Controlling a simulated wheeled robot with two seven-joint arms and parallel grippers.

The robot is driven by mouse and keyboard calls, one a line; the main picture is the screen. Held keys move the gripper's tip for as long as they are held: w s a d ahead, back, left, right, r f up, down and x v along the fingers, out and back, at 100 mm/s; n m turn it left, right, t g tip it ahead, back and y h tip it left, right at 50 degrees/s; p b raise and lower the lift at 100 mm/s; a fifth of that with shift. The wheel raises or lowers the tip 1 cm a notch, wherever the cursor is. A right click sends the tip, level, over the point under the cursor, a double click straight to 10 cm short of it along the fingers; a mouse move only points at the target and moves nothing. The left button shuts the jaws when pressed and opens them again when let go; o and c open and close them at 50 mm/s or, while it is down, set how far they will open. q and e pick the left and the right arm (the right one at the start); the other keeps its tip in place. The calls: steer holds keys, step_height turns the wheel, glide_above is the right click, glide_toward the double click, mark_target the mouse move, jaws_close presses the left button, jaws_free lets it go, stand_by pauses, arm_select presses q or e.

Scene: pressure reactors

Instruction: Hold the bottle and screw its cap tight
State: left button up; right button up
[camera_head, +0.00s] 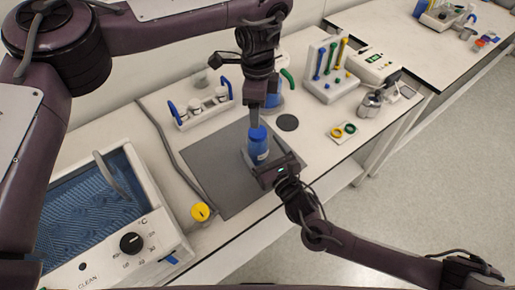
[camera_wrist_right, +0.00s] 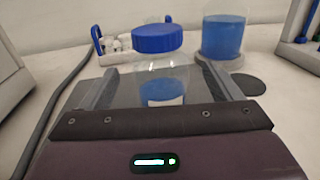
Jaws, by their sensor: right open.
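The bottle (camera_head: 258,153) stands upright on a dark grey mat (camera_head: 230,190), with its blue cap (camera_head: 258,133) on top. In the right wrist view the bottle (camera_wrist_right: 163,92) is clear with blue contents and a pale label, and the cap (camera_wrist_right: 157,39) sits on its neck. My right gripper (camera_head: 268,166) is low at the near side of the bottle. Its open fingers (camera_wrist_right: 155,82) show on either side of the bottle, with gaps. My left gripper (camera_head: 256,116) points down just above the cap; whether it touches is unclear and its jaw opening is hidden.
A blue-filled beaker (camera_wrist_right: 223,40) stands behind on a round plate. A white rack (camera_head: 205,105) is behind left, and a tool stand (camera_head: 330,68) behind right. A water bath (camera_head: 90,215) and yellow-topped item (camera_head: 200,212) are left. Coloured rings (camera_head: 343,131) lie right.

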steer(key=shift+x, duration=1.8)
steer(key=c, duration=1.8)
arm_select(q)
steer(key=n, duration=0.5)
arm_select(e)
jaws_close()
arm_select(q)
steer(key=n, duration=0.4)
